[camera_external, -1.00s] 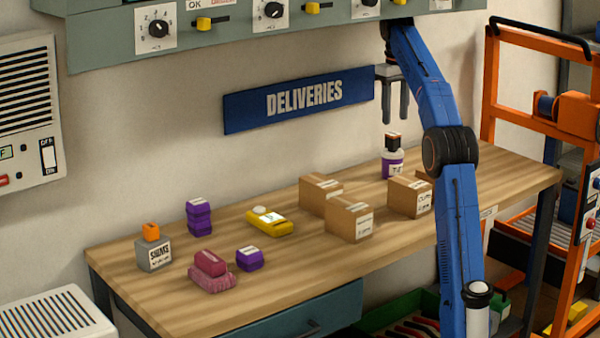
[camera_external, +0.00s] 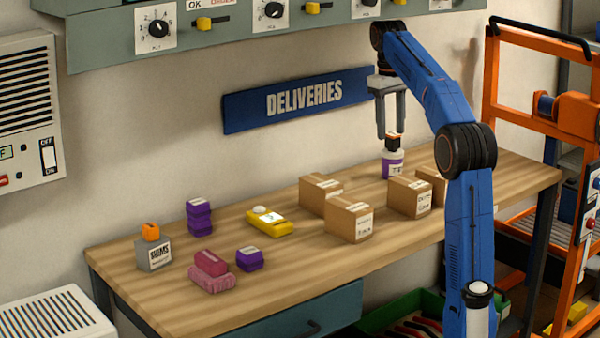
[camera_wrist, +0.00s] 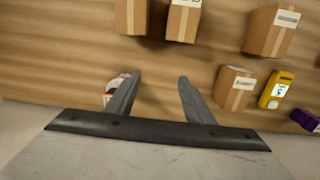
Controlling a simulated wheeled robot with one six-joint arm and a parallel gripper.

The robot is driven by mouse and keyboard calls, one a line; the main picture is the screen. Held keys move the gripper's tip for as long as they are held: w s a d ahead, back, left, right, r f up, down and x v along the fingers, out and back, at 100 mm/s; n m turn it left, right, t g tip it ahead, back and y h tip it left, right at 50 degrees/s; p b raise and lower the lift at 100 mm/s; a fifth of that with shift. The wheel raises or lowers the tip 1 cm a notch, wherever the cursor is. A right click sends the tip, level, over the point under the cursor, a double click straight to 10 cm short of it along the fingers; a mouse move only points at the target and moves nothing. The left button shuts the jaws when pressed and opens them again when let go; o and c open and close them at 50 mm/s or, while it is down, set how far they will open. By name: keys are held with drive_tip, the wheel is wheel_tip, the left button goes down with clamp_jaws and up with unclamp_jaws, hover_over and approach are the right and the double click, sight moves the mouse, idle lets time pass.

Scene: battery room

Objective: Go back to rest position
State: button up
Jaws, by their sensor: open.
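My gripper (camera_external: 391,136) hangs open and empty, fingers down, above the back right of the wooden bench (camera_external: 140,283). A bottle with a dark and orange cap and purple label (camera_external: 392,165) stands upright on the bench just under the fingers in the external view. In the wrist view, my gripper (camera_wrist: 159,79) has its two fingers well apart with only bare wood between them. There the bottle (camera_wrist: 112,90) shows beside the left finger, partly hidden by it.
Several cardboard boxes (camera_external: 348,220) stand left and front of the bottle. A yellow device (camera_external: 270,222), purple blocks (camera_external: 199,217), a pink stack (camera_external: 210,272) and a grey box with an orange item on top (camera_external: 154,255) lie further left. A DELIVERIES sign (camera_external: 300,98) hangs behind; a control panel (camera_external: 230,30) overhangs above.

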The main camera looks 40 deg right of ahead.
drive_tip(key=s+a+f, duration=0.6)
drive_tip(key=s, duration=0.4)
drive_tip(key=s+a+f+h, duration=0.1)
drive_tip(key=s+a+f, duration=0.45)
drive_tip(key=s, duration=0.45)
drive_tip(key=s+a+f, duration=0.5)
drive_tip(key=s+a, duration=0.1)
drive_tip(key=s, duration=0.5)
drive_tip(key=s+a+f+t+y, duration=0.1)
drive_tip(key=a+f+t, duration=0.4)
drive_tip(key=f, duration=0.9)
drive_tip(key=shift+s+a, duration=0.6)
drive_tip(key=shift+a, duration=0.3)
